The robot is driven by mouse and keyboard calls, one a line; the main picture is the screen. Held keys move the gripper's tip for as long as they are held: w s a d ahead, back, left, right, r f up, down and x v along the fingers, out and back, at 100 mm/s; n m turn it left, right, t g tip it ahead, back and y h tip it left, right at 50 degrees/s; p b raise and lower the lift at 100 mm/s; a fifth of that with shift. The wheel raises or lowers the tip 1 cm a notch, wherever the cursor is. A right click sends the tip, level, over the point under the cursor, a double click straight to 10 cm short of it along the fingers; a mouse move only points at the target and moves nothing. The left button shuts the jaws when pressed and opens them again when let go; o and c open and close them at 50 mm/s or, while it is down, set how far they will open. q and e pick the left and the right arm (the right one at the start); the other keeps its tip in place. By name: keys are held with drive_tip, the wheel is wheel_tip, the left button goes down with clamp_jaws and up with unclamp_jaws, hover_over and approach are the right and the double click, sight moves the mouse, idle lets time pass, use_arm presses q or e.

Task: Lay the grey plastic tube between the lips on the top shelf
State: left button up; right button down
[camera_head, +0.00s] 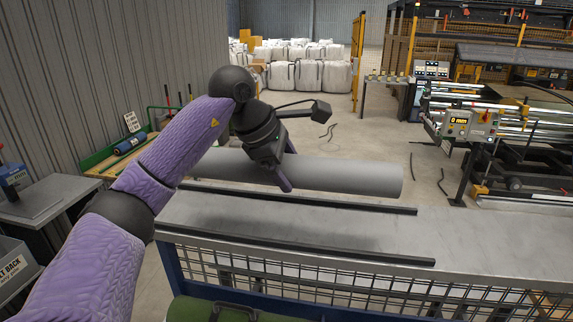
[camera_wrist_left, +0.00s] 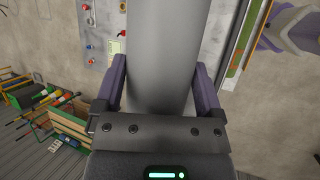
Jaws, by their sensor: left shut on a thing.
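The grey plastic tube (camera_head: 345,176) is held roughly level in my left gripper (camera_head: 282,176), which is shut around it near the middle. In the left wrist view the tube (camera_wrist_left: 159,45) runs between the two purple fingers. The top shelf (camera_head: 490,236) is a grey metal surface with two long black lips, a far lip (camera_head: 340,204) and a near lip (camera_head: 330,253). In the head view the tube appears above and around the far lip, clear of the shelf and roughly in line with the lips. My arm hides its left part. My right gripper is not in view.
A mesh-sided frame (camera_head: 330,287) is under the shelf. At left are a grey side table (camera_head: 45,200) and a green-edged bench (camera_head: 100,160). White bales (camera_head: 322,76) and a machine with a display (camera_head: 460,124) stand behind. The shelf between the lips is clear.

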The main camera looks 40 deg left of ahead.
sight(266, 180)
use_arm(q)
wheel_tip(266, 180, down, 8)
drive_tip(key=b, duration=0.6)
drive_tip(key=shift+w+f, duration=0.1)
drive_tip(key=shift+f, duration=0.1)
drive_tip(key=o, duration=1.2)
drive_tip(key=v, duration=1)
